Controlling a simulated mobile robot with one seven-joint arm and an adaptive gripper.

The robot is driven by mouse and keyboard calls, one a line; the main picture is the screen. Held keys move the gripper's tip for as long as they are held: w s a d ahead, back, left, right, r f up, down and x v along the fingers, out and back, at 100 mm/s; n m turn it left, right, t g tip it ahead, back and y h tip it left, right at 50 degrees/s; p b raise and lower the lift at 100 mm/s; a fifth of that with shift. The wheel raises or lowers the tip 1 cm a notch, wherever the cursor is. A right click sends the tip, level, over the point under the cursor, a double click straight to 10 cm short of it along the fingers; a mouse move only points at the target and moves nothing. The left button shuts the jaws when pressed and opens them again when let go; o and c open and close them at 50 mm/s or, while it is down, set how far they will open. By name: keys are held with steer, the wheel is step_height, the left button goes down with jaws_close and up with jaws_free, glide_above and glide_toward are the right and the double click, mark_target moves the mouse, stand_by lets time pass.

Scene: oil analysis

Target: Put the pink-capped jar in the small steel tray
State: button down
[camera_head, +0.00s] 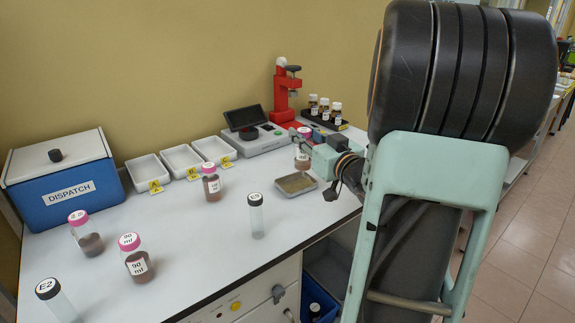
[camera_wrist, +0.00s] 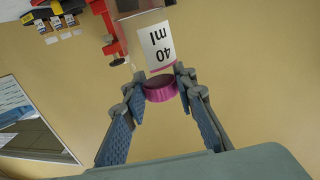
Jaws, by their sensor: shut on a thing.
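My gripper (camera_head: 305,143) is shut on a jar with a pink cap (camera_wrist: 160,88). In the wrist view its fingers grip at the cap, and the label (camera_wrist: 158,46) reads "40 ml". In the head view the held jar (camera_head: 302,161) has brownish contents and looks upright, partly hidden by my gripper. It is over the back of the small steel tray (camera_head: 297,194), apparently just above it; contact is not clear. Several other pink-capped jars stand on the bench: one at the middle (camera_head: 212,187) and two at the left front (camera_head: 90,243), (camera_head: 138,264).
A clear black-capped vial (camera_head: 257,219) stands left of the tray, and vial E2 (camera_head: 58,304) at the front left.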

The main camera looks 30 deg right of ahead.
steer(key=w+d+f+b, duration=0.1)
steer(key=w+f+b, duration=0.4)
steer(key=f, duration=0.4)
steer(key=shift+b, duration=0.7)
steer(key=shift+f, duration=0.25)
steer(key=c, duration=1.6)
jaws_free()
steer(key=shift+r, duration=0.2)
steer(key=s, duration=0.4)
steer(key=s+p, duration=0.1)
steer(key=s, duration=0.7)
steer(key=shift+a, duration=0.35)
